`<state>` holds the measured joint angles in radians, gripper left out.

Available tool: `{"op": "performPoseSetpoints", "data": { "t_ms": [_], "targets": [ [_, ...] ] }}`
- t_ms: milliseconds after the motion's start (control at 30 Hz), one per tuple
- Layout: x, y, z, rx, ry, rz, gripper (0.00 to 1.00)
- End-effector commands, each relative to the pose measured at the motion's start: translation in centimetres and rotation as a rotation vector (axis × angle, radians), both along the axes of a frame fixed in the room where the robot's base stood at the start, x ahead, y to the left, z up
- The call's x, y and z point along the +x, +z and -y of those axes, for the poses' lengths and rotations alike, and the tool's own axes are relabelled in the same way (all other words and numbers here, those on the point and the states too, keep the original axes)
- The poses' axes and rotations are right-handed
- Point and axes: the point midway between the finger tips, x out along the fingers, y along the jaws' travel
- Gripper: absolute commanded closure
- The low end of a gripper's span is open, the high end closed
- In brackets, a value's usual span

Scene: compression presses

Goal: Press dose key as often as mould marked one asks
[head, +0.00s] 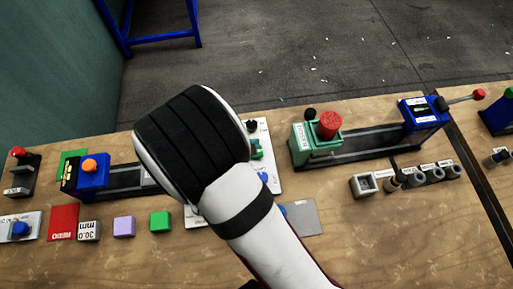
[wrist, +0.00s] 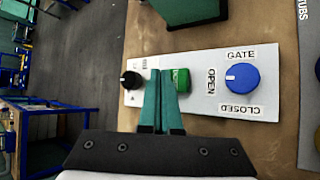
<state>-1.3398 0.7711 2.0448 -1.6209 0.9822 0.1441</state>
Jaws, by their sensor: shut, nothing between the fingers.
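My gripper (wrist: 167,74) is shut and empty, its teal fingers together over a white control panel (wrist: 150,62). The fingertips are beside or against a green key (wrist: 182,79); I cannot tell whether they touch it. Its label is hidden, so I cannot confirm that it is the dose key. The panel also has a black knob (wrist: 130,80) and a blue knob (wrist: 242,77) marked GATE, OPEN and CLOSED. In the head view my arm covers the gripper, and the panel (head: 272,185) shows partly behind it. No mould marked one can be read.
A green press with a red knob (head: 328,125) stands to the right, with a blue end unit (head: 420,112) and lever. Left are a blue unit with an orange knob (head: 89,166), a red plate (head: 63,221), a lilac block (head: 124,226) and a green block (head: 160,221).

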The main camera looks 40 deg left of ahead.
Motion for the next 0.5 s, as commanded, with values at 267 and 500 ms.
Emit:
{"op": "performPoseSetpoints", "data": {
  "t_ms": [267,500],
  "targets": [
    [-0.8,-1.9,0.9,-0.047,0.026,-0.033,1.0],
    [-1.0,-0.2,1.0,-0.053,0.028,-0.035,1.0]
  ]
}}
